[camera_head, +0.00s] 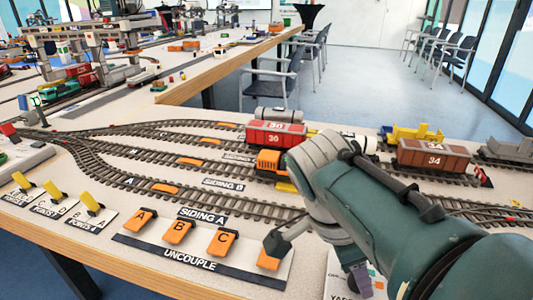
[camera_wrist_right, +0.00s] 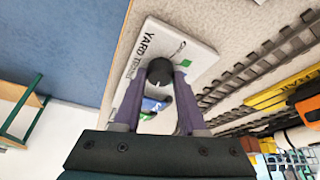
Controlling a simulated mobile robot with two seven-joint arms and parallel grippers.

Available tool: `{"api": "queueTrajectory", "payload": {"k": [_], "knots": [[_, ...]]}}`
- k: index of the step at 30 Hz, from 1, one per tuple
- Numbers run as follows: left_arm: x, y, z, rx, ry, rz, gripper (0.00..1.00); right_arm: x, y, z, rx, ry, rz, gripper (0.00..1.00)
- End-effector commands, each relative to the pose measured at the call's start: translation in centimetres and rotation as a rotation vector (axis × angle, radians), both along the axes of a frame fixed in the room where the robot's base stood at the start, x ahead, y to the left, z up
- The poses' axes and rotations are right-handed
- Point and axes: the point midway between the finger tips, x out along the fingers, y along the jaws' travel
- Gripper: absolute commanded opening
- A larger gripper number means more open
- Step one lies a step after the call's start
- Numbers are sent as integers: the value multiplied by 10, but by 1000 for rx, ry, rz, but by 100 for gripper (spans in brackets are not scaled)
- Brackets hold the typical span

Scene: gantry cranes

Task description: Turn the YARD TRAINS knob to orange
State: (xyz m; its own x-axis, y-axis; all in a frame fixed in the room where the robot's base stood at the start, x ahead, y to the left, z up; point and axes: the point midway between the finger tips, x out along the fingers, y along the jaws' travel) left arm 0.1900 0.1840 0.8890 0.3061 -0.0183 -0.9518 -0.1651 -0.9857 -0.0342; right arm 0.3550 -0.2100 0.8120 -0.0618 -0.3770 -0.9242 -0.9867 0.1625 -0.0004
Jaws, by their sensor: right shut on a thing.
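The YARD TRAINS knob (camera_wrist_right: 160,71) is round and black and stands on a white labelled plate (camera_wrist_right: 190,48) in the right wrist view. My right gripper (camera_wrist_right: 160,76) has its two purple fingers shut on the knob's sides. Green and blue marks show on the plate; which one the knob points to cannot be told. In the head view the plate (camera_head: 337,285) is at the bottom edge, partly cut off and covered by my right arm. A purple finger of the right gripper (camera_head: 361,282) shows there, and the knob is hidden. My left gripper is not in view.
The UNCOUPLE panel (camera_head: 190,262) with orange tabs lies left of my right arm. Model tracks run behind it, with a red wagon (camera_head: 272,135) and a brown wagon (camera_head: 432,155). Yellow points levers (camera_head: 90,202) stand at the left. The table's front edge is close.

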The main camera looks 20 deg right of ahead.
Motion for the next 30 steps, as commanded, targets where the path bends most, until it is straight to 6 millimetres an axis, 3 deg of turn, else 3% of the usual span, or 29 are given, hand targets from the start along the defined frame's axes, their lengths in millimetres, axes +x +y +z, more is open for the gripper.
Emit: {"api": "queueTrajectory", "payload": {"k": [18,19,26,30], "knots": [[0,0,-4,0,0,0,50,0,-1,-1,-1,1,-38,0],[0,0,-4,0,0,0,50,0,-1,-1,-1,1,-38,44],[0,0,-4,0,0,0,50,0,-1,0,-1,1,-38,70],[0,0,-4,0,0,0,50,0,-1,0,0,0,-38,71]]}}
